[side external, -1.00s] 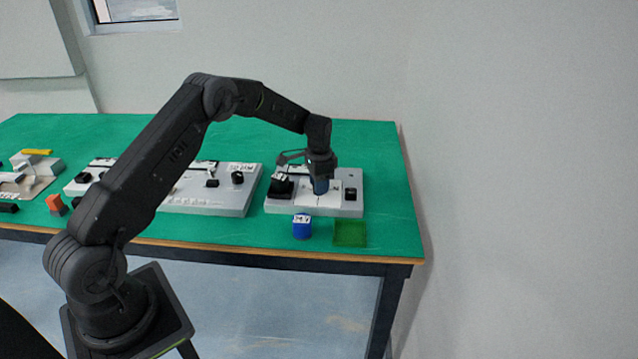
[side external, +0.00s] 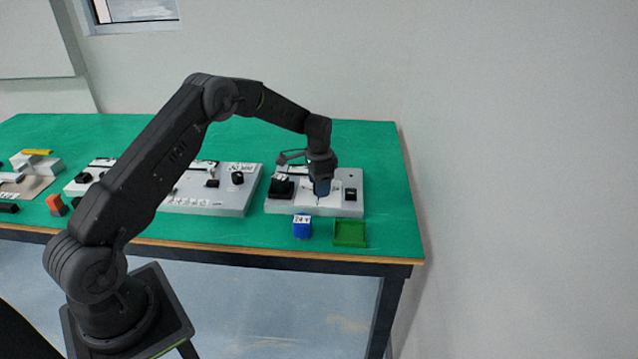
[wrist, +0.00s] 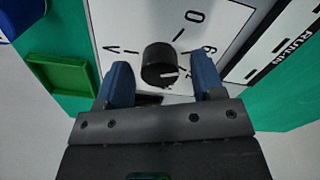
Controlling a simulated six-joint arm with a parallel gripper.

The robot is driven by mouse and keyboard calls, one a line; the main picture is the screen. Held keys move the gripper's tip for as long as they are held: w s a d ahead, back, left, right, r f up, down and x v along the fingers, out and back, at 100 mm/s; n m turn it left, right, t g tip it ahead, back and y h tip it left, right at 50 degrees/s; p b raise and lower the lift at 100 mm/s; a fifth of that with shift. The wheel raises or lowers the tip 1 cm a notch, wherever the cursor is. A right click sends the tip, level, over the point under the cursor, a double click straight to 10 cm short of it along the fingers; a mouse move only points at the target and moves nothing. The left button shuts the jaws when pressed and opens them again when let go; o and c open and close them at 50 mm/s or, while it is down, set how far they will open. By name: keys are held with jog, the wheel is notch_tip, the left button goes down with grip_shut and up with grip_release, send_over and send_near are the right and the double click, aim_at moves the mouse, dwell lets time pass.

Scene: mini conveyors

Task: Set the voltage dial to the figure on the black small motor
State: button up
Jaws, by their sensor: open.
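The voltage dial (wrist: 158,66) is a round black knob with a white pointer mark, on a white plate with printed figures around it. The mark points to the right of the wrist view. My gripper (wrist: 163,82) is open, with its blue fingers on either side of the dial; I cannot tell whether they touch it. In the side view my gripper (side external: 321,189) is low over the right-hand grey unit (side external: 285,207) and hides the dial. A black block (side external: 281,189) with a white label, seemingly the black small motor, sits on this unit's left part. Its figure is too small to read.
A blue block (side external: 302,228) labelled 24 V and a green tray (side external: 350,242) stand in front of the unit. A black switch (side external: 350,194) is on its right end. A longer grey conveyor unit (side external: 215,208) stands to the left.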

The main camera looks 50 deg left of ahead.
jog(key=shift+r, duration=0.1)
notch_tip(320, 180, up, 14)
dwell(0.5)
jog(key=shift+f, duration=0.2)
jog(key=s+d+r+n+t, duration=0.2)
jog(key=s+d+r+t, duration=0.1)
jog(key=s+d+r, duration=0.95)
jog(key=s+d+n+t, duration=0.1)
jog(key=s+d, duration=0.1)
jog(key=s, duration=0.9)
jog(key=s+d+n+t, duration=0.1)
jog(key=s+d, duration=0.2)
jog(key=s, duration=0.8)
jog(key=shift+d+f+t, duration=0.25)
jog(key=shift+t, duration=0.05)
